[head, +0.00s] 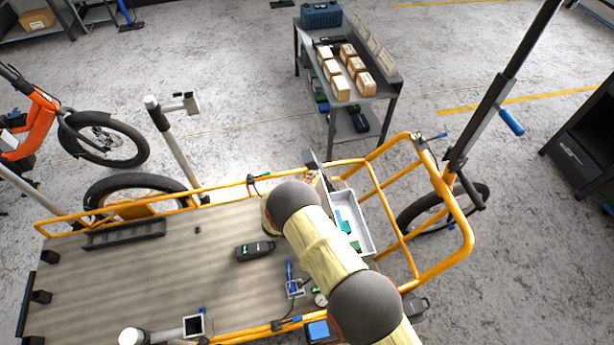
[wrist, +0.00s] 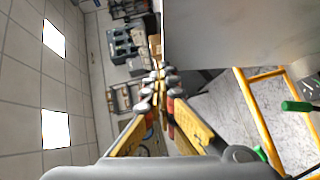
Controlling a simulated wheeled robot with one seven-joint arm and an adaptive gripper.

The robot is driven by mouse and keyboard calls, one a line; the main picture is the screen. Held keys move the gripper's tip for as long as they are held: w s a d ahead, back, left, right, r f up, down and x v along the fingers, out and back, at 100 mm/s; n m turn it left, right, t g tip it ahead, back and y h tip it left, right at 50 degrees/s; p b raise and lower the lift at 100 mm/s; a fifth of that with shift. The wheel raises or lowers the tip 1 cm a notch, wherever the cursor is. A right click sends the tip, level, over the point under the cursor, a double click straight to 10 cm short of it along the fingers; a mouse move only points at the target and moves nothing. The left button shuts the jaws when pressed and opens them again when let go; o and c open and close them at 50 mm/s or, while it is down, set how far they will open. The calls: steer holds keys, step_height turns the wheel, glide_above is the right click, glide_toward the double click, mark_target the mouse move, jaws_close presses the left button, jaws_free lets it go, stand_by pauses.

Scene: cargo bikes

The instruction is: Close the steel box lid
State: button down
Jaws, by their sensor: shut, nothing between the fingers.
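The steel box (head: 365,222) is at the front end of the bike's deck in the head view. It is open, with blue and green items inside, and my arm hides its left part. Its lid shows as a thin grey panel (head: 325,180), raised steeply at the box's far left side. In the wrist view a broad grey plate, which looks like the lid (wrist: 230,35), fills the upper right. My gripper (wrist: 163,70) is shut and empty, with its fingertips beside the plate's lower left edge. I cannot tell whether they touch it. In the head view the gripper is mostly hidden behind my arm.
Yellow rails (head: 462,225) surround the box's right side, and a dark steering post (head: 490,110) rises beyond. A black tool (head: 255,249) and a blue-handled clamp (head: 291,275) lie on the wooden deck (head: 150,270). A cart with cartons (head: 341,88) stands behind.

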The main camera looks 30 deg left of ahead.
steer(key=w+d+f+m+g+y+b, duration=0.2)
steer(key=w+d+f+m+g+y, duration=0.3)
steer(key=w+d+f, duration=0.55)
steer(key=w+d+f+g+h+b, duration=0.1)
steer(key=w+d+f+b, duration=0.1)
steer(key=d+f+b, duration=0.3)
step_height(320, 180, down, 3)
steer(key=shift+w+d+r+b, duration=0.2)
steer(key=shift+w+b, duration=0.2)
steer(key=shift+b, duration=0.2)
steer(key=s+d+r+p, duration=0.2)
steer(key=r, duration=0.3)
steer(key=s+d+r+p, duration=0.2)
steer(key=s+r+p, duration=0.1)
steer(key=r, duration=0.3)
steer(key=shift+s+d+p, duration=0.2)
steer(key=shift+d+p, duration=0.05)
steer(key=shift+p, duration=0.05)
